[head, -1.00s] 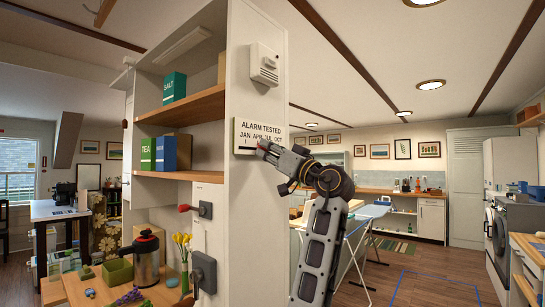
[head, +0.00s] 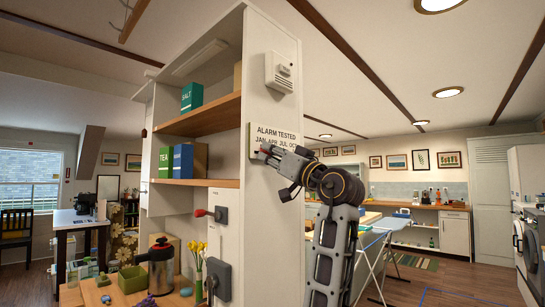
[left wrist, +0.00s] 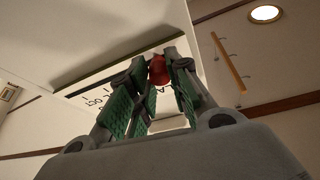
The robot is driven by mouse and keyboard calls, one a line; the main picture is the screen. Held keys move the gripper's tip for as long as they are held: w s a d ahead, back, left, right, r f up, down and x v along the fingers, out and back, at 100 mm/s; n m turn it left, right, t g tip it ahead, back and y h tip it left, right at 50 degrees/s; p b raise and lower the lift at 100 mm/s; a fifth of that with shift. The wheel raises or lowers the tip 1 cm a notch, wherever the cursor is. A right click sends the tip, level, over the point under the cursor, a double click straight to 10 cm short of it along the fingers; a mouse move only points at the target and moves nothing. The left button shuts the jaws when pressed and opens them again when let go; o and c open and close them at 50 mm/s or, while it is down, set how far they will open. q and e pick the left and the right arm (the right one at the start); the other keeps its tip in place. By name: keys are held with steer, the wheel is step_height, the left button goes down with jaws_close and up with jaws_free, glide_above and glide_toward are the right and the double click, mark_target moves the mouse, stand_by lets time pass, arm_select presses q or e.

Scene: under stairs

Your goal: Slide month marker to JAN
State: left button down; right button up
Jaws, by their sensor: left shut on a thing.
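The white alarm sign (head: 276,136) reads ALARM TESTED with JAN, APR, JUL and OCT below it, and it is mounted on the end panel of the shelf unit. My left gripper (head: 262,153) is at the sign's lower left, around the area below JAN. In the left wrist view my left gripper (left wrist: 155,82) is shut on the red month marker (left wrist: 157,69), which shows between its fingertips. The gripper hides much of the marker's track in the head view. My right gripper is not in view.
A white alarm box (head: 282,73) is fixed above the sign. Shelves with tins (head: 176,161) are to the left. The room to the right of the panel is open.

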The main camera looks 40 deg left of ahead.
arm_select(q)
steer(key=c, duration=1.6)
jaws_free()
steer(key=shift+s, duration=0.1)
steer(key=o, duration=0.3)
steer(key=shift+s+r, duration=0.1)
steer(key=shift+s, duration=0.05)
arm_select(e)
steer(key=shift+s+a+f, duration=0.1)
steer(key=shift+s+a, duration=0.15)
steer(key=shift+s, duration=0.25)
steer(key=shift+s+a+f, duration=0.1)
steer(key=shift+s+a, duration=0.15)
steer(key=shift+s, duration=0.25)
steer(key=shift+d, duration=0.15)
arm_select(q)
steer(key=v, duration=1.2)
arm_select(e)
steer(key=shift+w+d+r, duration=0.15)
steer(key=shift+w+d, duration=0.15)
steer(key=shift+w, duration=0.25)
